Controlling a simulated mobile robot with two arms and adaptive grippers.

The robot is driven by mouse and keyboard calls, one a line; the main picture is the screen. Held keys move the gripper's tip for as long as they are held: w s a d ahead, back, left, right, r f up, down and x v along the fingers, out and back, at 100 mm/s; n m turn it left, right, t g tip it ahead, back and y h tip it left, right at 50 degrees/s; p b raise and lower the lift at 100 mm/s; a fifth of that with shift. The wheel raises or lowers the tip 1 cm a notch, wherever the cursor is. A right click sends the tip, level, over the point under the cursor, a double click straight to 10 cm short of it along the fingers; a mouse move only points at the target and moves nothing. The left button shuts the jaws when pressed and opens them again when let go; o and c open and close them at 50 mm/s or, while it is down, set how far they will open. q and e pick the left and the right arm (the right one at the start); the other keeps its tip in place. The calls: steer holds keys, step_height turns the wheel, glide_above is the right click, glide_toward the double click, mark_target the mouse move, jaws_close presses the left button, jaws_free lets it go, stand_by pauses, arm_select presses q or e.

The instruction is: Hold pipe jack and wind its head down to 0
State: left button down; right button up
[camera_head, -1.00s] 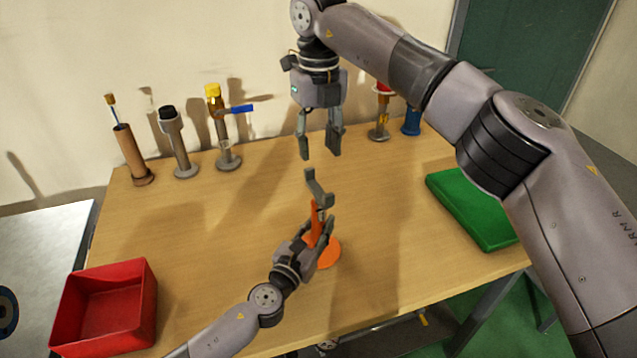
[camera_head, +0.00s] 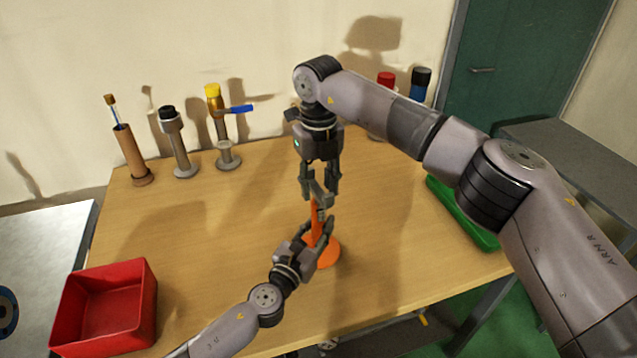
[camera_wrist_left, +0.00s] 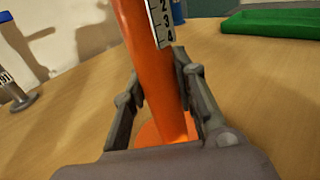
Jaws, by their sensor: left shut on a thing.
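The orange pipe jack (camera_head: 329,254) stands upright on the table on its round base, with a grey head (camera_head: 319,191) on top. My left gripper (camera_head: 318,236) has its fingers on both sides of the orange post and is shut on it.
A red bin (camera_head: 105,305) sits at the front left. A green tray (camera_head: 462,215) lies at the right, partly behind my right arm. Several holders with tools stand along the back, including a brown tube (camera_head: 132,155).

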jaws_close()
steer(key=shift+m, duration=0.3)
stand_by(0.3)
steer(key=m, duration=0.3)
steer(key=shift+r+m, duration=0.1)
steer(key=shift+m, duration=0.2)
steer(key=m, duration=0.3)
steer(key=shift+m, duration=0.3)
arm_select(q)
steer(key=shift+f, duration=0.2)
arm_select(e)
steer(key=m, duration=0.6)
steer(key=shift+a+r, duration=0.1)
arm_select(q)
steer(key=shift+a+f, duration=0.1)
arm_select(e)
steer(key=m, duration=0.5)
steer(key=shift+w, duration=0.1)
steer(key=shift+m, duration=0.4)
